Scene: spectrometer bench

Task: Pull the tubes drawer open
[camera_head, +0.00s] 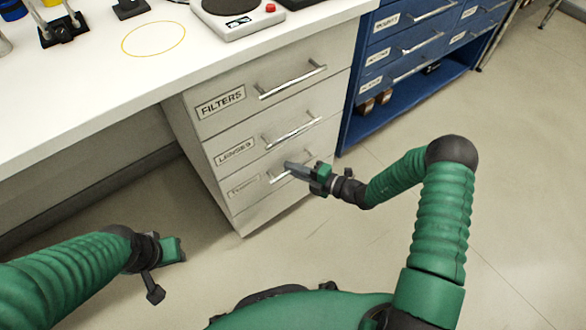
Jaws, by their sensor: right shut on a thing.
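The white drawer unit under the bench has three stacked drawers, with the top ones labelled FILTERS and LENSES. The bottom drawer (247,201) has a label too small to read clearly, which seems to begin with T. Its front looks flush with the drawers above. Its bar handle (276,180) is partly hidden by my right gripper (291,167), which is shut on it. My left gripper (168,270) hangs over the floor at lower left, away from the drawers. Its fingers do not show clearly.
The FILTERS drawer (270,85) and LENSES drawer (275,130) are shut, their handles close above my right gripper. A blue cabinet (400,60) stands to the right. The white bench top (90,100) holds instruments. The floor (330,235) before the drawers is clear.

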